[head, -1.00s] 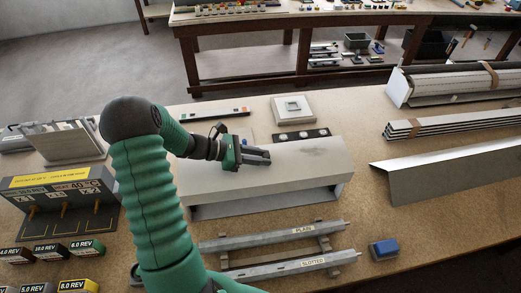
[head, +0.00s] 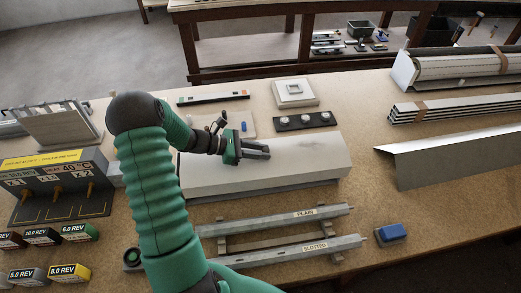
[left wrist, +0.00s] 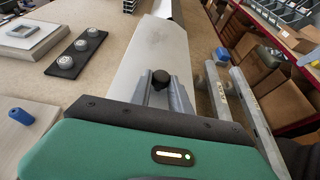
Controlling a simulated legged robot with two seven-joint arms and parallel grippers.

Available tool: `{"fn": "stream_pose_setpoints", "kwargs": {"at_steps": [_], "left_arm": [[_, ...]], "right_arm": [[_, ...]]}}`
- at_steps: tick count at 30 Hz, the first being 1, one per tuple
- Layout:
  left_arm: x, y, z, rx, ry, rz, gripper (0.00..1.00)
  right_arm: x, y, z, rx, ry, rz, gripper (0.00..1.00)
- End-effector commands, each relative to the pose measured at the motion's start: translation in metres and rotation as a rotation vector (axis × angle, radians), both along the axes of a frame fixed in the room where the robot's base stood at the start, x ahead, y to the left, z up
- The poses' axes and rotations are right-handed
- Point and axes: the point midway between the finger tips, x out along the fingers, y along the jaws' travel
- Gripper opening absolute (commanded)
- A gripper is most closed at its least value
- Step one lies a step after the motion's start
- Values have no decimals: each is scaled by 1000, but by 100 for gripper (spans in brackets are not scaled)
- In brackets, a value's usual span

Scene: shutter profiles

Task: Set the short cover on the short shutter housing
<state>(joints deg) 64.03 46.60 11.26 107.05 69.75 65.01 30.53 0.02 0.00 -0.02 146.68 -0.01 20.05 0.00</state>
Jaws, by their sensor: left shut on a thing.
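The short cover (head: 315,165) is a pale, flat-topped profile in the middle of the bench, lying about level. My left gripper (head: 267,151) is shut on its dark knob (left wrist: 160,78), and the fingers reach along the cover's top. The cover (left wrist: 150,50) runs away from the fingers in the left wrist view. The short shutter housing is mostly or wholly hidden beneath the cover. I cannot tell whether the cover is fully seated. My right gripper is not in view.
Rails marked PLAIN (head: 325,212) and SLOTTED (head: 335,245) lie in front. A blue block (head: 391,233) is at the right front. A long angled profile (head: 450,160) and a long roller housing (head: 460,73) lie to the right. A black strip with round discs (head: 304,121) lies behind.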

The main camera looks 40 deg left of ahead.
Motion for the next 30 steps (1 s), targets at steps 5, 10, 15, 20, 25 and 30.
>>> {"fn": "stream_pose_setpoints", "kwargs": {"at_steps": [5, 10, 15, 20, 25, 30], "left_arm": [[-1, 1, 0, -2, 1, 2, 0], [-1, 1, -3, -1, 3, 3, 0], [-1, 1, -8, 1, 5, 4, 0], [-1, 1, -10, 0, 7, 3, 0], [-1, 0, -11, -1, 7, 1, 26], [-1, 0, -11, 1, 7, 3, 48]], "right_arm": [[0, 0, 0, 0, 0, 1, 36], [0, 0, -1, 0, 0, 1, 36], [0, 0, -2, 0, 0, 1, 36], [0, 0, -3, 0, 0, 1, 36], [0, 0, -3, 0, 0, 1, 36], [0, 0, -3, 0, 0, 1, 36]]}}
